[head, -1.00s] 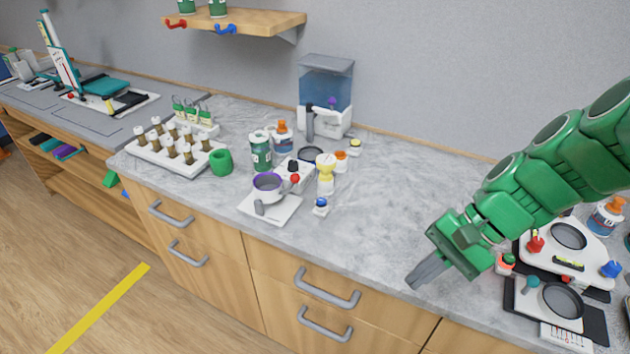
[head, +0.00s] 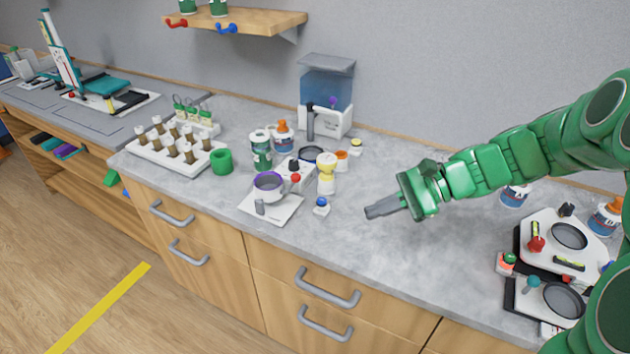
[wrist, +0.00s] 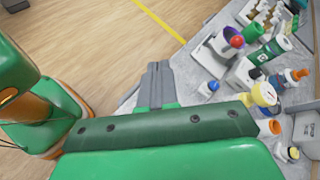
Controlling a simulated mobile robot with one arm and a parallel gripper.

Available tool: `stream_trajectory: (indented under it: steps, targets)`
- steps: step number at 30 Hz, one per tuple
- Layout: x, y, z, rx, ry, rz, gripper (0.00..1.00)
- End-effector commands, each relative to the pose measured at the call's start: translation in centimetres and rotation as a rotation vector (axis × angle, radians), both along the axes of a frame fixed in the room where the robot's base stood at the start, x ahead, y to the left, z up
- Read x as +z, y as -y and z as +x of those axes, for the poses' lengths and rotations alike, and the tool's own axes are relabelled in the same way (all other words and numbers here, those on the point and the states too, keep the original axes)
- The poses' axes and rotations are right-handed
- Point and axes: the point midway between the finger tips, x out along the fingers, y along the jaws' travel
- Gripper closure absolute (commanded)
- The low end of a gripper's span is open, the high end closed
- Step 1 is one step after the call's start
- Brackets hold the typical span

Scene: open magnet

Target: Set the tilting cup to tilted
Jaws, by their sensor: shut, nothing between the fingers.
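The tilting cup (head: 268,184) is a white-grey cup with a purple rim on a white base plate (head: 283,209), near the counter's front edge in the head view. A red knob (head: 296,178) sits at its right side and a grey handle stands at its front. Whether the cup is level or tilted is hard to tell. My green gripper (head: 370,212) is shut and empty, above the counter to the right of the cup, apart from it. Its grey fingers also show in the wrist view (wrist: 157,68).
A small blue-topped bottle (head: 321,206) and a yellow-topped bottle (head: 326,174) stand between my gripper and the cup. A green-labelled jar (head: 261,151) and a vial rack (head: 166,155) are farther left. Counter (head: 420,250) around my gripper is clear.

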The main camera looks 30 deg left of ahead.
Motion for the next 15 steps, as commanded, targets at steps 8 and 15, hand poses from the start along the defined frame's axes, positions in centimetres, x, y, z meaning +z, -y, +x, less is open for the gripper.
stream_trajectory:
  steps: [8,15]
  targets:
    - [-1.4,-2.4,3.9,-0.076,-0.100,0.067,1.00]
    - [-3.0,-4.2,7.2,-0.142,-0.187,0.121,1.00]
